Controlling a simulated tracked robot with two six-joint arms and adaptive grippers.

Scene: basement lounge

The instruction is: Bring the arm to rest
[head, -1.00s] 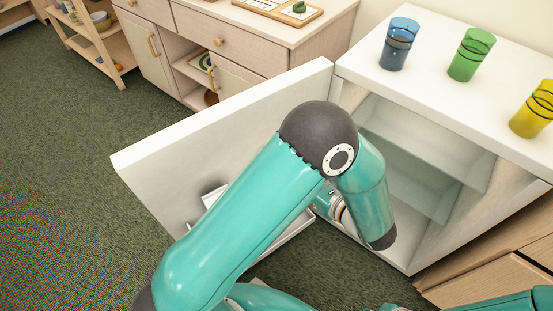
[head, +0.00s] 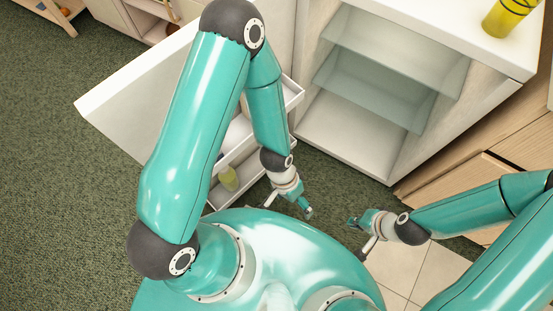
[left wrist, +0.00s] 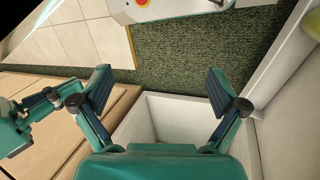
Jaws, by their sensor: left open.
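My left arm is folded beside the open white door (head: 130,88) of a white cabinet (head: 345,140). My left gripper (head: 289,207) hangs open and empty in front of the cabinet's opening; its two spread fingers also show in the left wrist view (left wrist: 160,85). My right gripper (head: 356,238) is to its right, low over the floor, with its fingers apart and nothing seen between them. The two grippers do not touch. The lower left arm passes close to the door's inner racks (head: 252,165); whether they touch I cannot tell.
A yellow-green item (head: 229,178) sits in a lower door rack. Glass shelves (head: 375,85) cross the cabinet's inside. A yellow cup (head: 505,18) stands on the cabinet top. Wooden drawers (head: 505,155) are at the right. Green carpet (head: 60,200) is free at the left.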

